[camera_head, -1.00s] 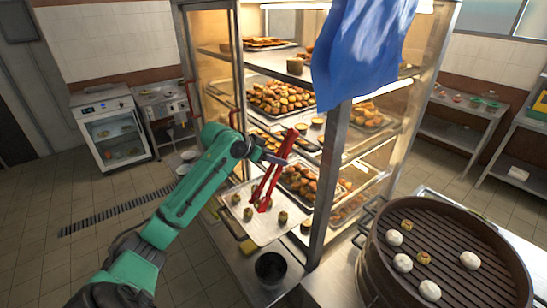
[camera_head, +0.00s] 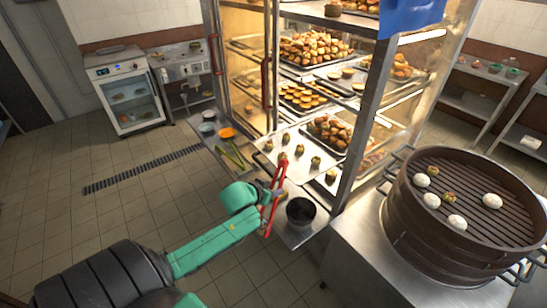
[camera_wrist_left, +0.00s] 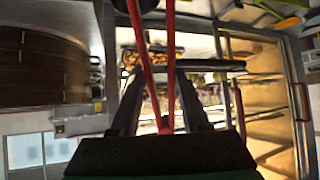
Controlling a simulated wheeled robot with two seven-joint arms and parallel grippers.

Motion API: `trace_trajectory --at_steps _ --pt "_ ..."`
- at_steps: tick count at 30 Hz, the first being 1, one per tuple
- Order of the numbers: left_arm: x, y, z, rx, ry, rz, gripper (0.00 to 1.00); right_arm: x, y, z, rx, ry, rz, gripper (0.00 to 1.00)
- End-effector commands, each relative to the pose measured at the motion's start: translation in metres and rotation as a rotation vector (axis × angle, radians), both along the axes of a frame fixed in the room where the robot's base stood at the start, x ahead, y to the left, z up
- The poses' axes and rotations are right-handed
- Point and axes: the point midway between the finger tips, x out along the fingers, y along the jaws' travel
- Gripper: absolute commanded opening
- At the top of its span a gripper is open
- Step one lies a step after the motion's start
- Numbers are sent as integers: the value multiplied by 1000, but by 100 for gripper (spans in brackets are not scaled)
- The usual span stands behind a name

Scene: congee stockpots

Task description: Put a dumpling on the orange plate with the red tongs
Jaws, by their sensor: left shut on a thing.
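My left gripper (camera_head: 265,193) is shut on the red tongs (camera_head: 270,212), which hang nearly upright in front of the display cabinet. In the left wrist view the tongs' two red arms (camera_wrist_left: 172,60) run between my gripper fingers (camera_wrist_left: 160,105). The tongs' lower end is over the floor beside a dark pot; I cannot tell whether they grip anything. The orange plate (camera_head: 227,133) lies on the low shelf at the cabinet's left. White and brown dumplings (camera_head: 457,222) lie in the steamer. My right gripper is not in view.
The dark pot (camera_head: 300,212) stands on the metal ledge right of the tongs. The big round steamer (camera_head: 420,222) fills the right counter. The cabinet's metal post (camera_head: 358,140) stands between them. Green-yellow utensils (camera_head: 230,152) lie near the plate. Open floor is on the left.

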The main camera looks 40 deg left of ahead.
Motion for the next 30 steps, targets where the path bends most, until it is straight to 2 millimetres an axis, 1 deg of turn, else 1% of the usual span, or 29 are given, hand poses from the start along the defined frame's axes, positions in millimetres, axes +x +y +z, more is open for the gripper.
trace_trajectory --at_steps 1,3,5,7,9,12,15,18,21,24,30 --pt "-14 -12 -27 0 6 5 0 0 -1 -13 -1 1 0 50" --pt "-32 -31 -50 1 4 9 0 -2 -2 -21 -2 3 0 50" --pt "-48 -49 -67 1 5 7 0 -4 -2 -28 -2 6 1 50" --pt "-67 -71 -84 1 4 -3 0 -7 -3 -36 -4 12 1 50" --pt "-84 -92 -97 1 3 -16 0 -10 -3 -42 -4 15 1 50" --pt "-107 -121 -110 -3 2 -37 0 -12 -4 -50 -5 18 1 50" --pt "-127 -145 -117 -7 -3 -57 0 -12 -4 -56 -6 18 1 50" --pt "-141 -164 -120 -11 -9 -73 0 -12 -4 -60 -6 18 1 50" --pt "-150 -175 -121 -15 -14 -82 0 -12 -4 -63 -6 18 1 50" --pt "-153 -180 -120 -18 -17 -86 0 -12 -4 -63 -6 18 1 50" --pt "-153 -180 -119 -16 -17 -85 0 -11 -4 -62 -6 18 1 50"
